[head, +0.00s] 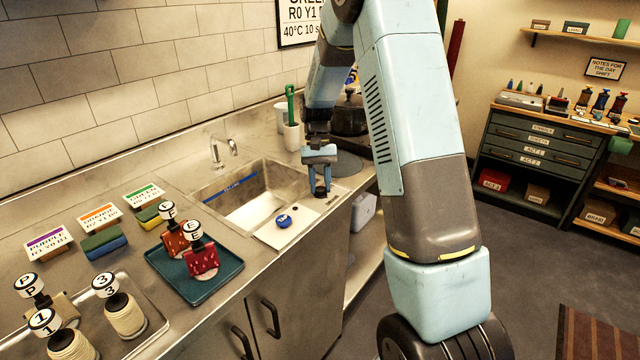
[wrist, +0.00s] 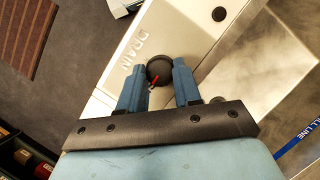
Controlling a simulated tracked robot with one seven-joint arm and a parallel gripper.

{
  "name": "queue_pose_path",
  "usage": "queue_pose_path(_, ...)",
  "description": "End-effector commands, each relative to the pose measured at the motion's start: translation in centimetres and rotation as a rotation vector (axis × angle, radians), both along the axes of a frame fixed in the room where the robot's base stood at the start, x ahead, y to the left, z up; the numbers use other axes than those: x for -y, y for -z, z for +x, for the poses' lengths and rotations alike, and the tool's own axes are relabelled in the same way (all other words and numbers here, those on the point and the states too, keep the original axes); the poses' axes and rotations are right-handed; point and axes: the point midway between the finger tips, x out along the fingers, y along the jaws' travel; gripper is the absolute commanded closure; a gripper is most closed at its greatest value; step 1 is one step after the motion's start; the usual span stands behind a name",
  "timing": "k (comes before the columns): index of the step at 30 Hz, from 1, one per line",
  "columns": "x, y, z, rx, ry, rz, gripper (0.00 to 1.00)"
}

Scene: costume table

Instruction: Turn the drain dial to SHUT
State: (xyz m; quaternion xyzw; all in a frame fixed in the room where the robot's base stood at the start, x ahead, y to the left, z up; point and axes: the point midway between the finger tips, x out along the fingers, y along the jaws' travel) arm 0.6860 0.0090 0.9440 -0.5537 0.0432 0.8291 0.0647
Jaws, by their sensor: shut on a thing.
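The drain dial (wrist: 159,70) is a dark round knob with a red pointer mark, on a pale panel (wrist: 125,78) beside the sink. The word DRAIN is printed next to it. In the wrist view the red mark points down and slightly left, toward the palm. My gripper (wrist: 158,80) has its two blue fingers closed on opposite sides of the dial. I cannot read a SHUT mark in either view.
The steel sink (head: 245,205) is left of my gripper, with a faucet (head: 222,152) behind it. A round blue item (head: 283,220) sits on the pale panel. A pot (head: 350,115) is behind my arm.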

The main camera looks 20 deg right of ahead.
Motion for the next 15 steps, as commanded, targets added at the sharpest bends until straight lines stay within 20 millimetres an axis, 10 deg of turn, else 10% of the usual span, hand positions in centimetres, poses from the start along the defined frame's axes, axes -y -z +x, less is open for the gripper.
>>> queue_pose_path(15, 0.00, -0.05, 0.06, 0.001, 0.001, -0.001, 0.42)
